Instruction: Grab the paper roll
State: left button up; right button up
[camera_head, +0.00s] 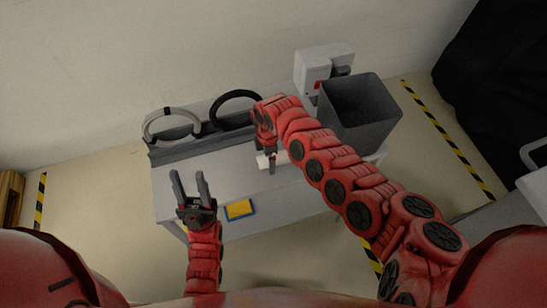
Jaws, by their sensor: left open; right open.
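A small white object, which looks like the paper roll (282,156), lies on the grey table near its middle. My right gripper (271,166) reaches down over it, with a finger in front of it. The jaws are open; whether they touch it cannot be told. The gripper and arm hide part of the white object. My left gripper (190,180) is open and empty above the table's front left part, apart from the white object.
A yellow and blue sponge-like block (239,209) lies near the front edge of the grey table (180,187). A white band (157,114) and black band (228,96) stand in a dark rack behind. A grey bin (365,125) and white device (312,66) are at right.

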jog(key=shift+c, duration=0.2)
grip_shut()
jog(key=shift+a+r, duration=0.1)
jog(key=shift+r, duration=0.05)
dwell(0.3)
